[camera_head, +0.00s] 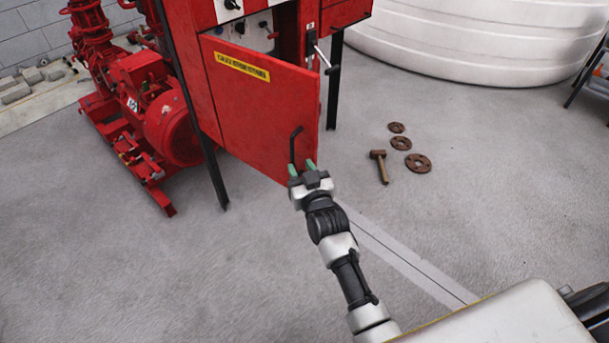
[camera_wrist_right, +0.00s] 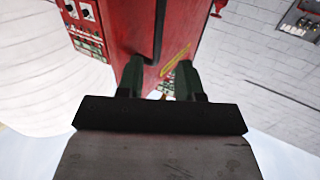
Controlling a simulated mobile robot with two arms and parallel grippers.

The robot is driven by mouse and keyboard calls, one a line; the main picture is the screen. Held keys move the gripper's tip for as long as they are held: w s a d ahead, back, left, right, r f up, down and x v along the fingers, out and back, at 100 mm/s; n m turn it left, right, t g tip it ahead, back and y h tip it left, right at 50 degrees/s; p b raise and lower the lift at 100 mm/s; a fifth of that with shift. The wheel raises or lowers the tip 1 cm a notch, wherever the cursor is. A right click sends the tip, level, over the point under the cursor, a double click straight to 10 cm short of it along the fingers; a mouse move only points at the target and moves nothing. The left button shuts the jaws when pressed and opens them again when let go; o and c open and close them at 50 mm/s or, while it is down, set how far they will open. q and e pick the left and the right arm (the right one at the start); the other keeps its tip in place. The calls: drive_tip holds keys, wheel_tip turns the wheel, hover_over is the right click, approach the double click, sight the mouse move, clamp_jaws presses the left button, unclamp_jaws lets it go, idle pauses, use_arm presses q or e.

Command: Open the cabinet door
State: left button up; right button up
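The red cabinet door (camera_head: 262,105), with a yellow label, stands ajar, swung out from the red cabinet (camera_head: 190,60). Controls show in the gap above its top edge. A black bent handle (camera_head: 295,148) is on the door's lower right part. My right gripper (camera_head: 302,167) has its green fingertips close to the handle's lower end; I cannot tell whether they touch it. In the right wrist view the two fingers (camera_wrist_right: 160,78) are apart, with red cabinet surface (camera_wrist_right: 125,30) beyond and nothing clearly gripped. My left gripper is not in view.
A red pump set (camera_head: 150,110) stands left of the cabinet, whose black legs (camera_head: 205,150) reach the floor. A hammer (camera_head: 380,167) and rusty flanges (camera_head: 401,143) lie on the floor to the right. A white tank (camera_head: 460,40) stands behind. The floor in front is mostly clear.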

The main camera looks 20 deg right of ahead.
drive_tip(key=shift+s, duration=1.45)
